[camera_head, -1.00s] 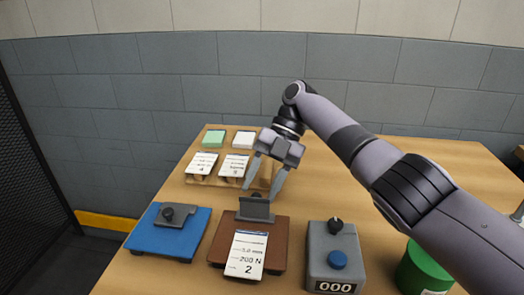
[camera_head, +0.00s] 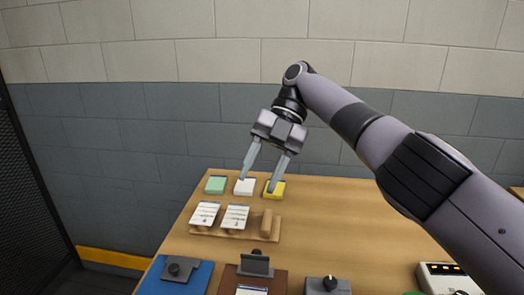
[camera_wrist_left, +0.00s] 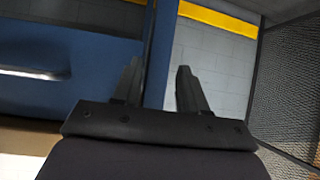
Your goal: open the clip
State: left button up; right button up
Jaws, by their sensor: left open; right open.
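A dark grey clip (camera_head: 256,264) with a black knob stands at the back of a brown board (camera_head: 230,281) near the bottom of the head view. A white card (camera_head: 251,290) lies on that board, mostly cut off by the picture edge. A similar grey clip (camera_head: 179,267) sits on the blue board (camera_head: 158,275) to the left. My right gripper (camera_head: 258,184) is open and empty, fingers pointing down, above the back of the table and beyond the brown board. My left gripper (camera_wrist_left: 157,85) is open and empty in the left wrist view, facing a wall and a blue surface.
A wooden rack (camera_head: 233,234) holds two printed cards (camera_head: 205,214), with one slot empty. Green (camera_head: 216,185), white (camera_head: 244,187) and yellow (camera_head: 275,190) pads lie behind it. A grey box with a black knob (camera_head: 329,284) stands right of the brown board. The table's right middle is clear.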

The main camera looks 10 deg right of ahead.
jog(key=shift+w+d+r, duration=0.1)
jog(key=shift+r, duration=0.9)
